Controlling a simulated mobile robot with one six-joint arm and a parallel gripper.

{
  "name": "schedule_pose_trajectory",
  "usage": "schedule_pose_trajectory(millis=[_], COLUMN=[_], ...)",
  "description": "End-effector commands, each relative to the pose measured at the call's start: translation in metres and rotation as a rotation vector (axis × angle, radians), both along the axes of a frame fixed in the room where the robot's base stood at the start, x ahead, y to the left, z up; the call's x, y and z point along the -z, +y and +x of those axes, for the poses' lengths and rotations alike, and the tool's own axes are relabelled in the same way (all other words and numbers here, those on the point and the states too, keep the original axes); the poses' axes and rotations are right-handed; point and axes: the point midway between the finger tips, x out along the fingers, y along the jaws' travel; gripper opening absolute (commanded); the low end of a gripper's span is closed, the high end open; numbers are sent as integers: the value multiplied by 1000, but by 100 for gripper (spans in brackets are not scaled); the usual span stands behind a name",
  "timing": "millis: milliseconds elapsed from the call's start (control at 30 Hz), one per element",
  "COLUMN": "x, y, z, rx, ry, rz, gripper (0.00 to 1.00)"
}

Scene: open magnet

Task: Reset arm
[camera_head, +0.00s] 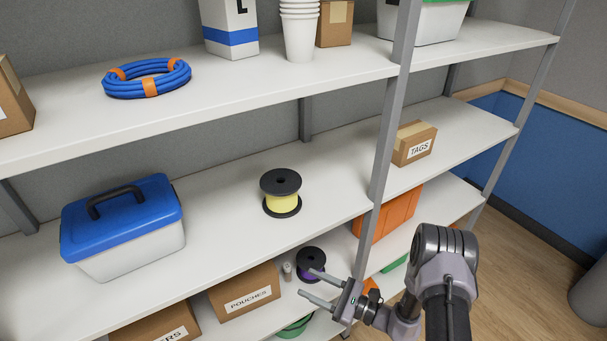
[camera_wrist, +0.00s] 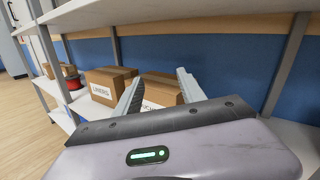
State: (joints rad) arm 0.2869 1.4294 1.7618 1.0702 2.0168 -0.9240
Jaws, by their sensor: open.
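My gripper (camera_head: 309,283) is at the lower right of the head view, in front of the shelf rack, with its two fingers apart and pointing left. Nothing is seen between them. My arm rises from the bottom edge and bends at a grey joint. In the wrist view the open fingers of my gripper (camera_wrist: 159,80) point toward a wall and shelf. Two cardboard boxes show beyond them, a left box (camera_wrist: 104,88) and a right box (camera_wrist: 160,92) partly hidden by the fingers.
The middle shelf (camera_head: 225,225) holds a blue-lidded box (camera_head: 130,250), a yellow spool (camera_head: 282,200) and a TAGS box (camera_head: 414,145). A rack post (camera_head: 380,170) stands close.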

Motion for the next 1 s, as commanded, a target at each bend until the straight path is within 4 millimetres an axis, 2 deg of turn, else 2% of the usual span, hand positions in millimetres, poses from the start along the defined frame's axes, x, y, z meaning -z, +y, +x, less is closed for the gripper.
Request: schedule_pose_trajectory(millis=[33, 167, 267, 300, 400, 500, 633, 800, 1000], x=[-29, -109, -167, -190, -232, -261, -288, -311, -319], y=[7, 29, 39, 40, 31, 10, -28, -65, -75], z=[1, -22, -57, -76, -126, -169, -208, -228, -232], rx=[-71, -311, -495, -569, -712, -782, -757, -634, -580], ry=[-36, -129, -215, -257, -366, -485, -647, -805, -850], rz=[-33, -178, -352, -449, -718, -1015, -1397, -1722, -1813], gripper=[47, 47, 47, 47, 47, 47, 47, 47, 47])
